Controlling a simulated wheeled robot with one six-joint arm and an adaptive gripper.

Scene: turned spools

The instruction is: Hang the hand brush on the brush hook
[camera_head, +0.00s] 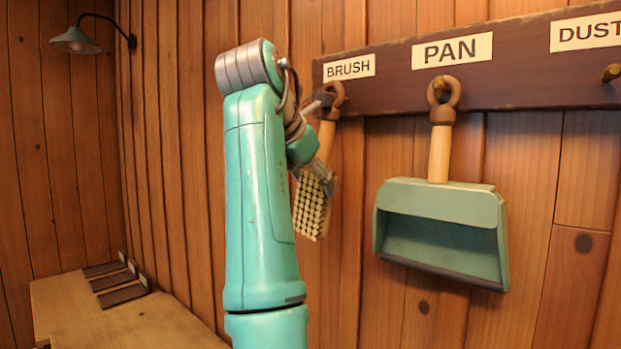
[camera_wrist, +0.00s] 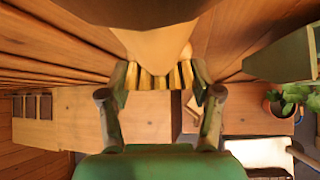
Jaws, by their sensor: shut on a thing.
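The hand brush (camera_head: 311,207) has pale bristles, a light wooden handle and a brown ring at its top. It hangs slightly tilted beneath the BRUSH label (camera_head: 349,67), in front of the wall. My gripper (camera_head: 324,180) is shut on the brush near where handle and bristles meet. In the wrist view my gripper's fingers (camera_wrist: 162,84) stand on both sides of the brush (camera_wrist: 155,48), with bristle tufts between them. The brush ring (camera_head: 335,96) is at the rail under the label. The brush hook is not clearly visible, and I cannot tell whether the ring is around it.
A green dustpan (camera_head: 440,205) hangs by its ring under the PAN label (camera_head: 451,50), right of the brush. A bare peg (camera_head: 611,73) shows under the DUST label. A wooden bench (camera_head: 120,320) is low at left. A potted plant (camera_wrist: 285,101) shows in the wrist view.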

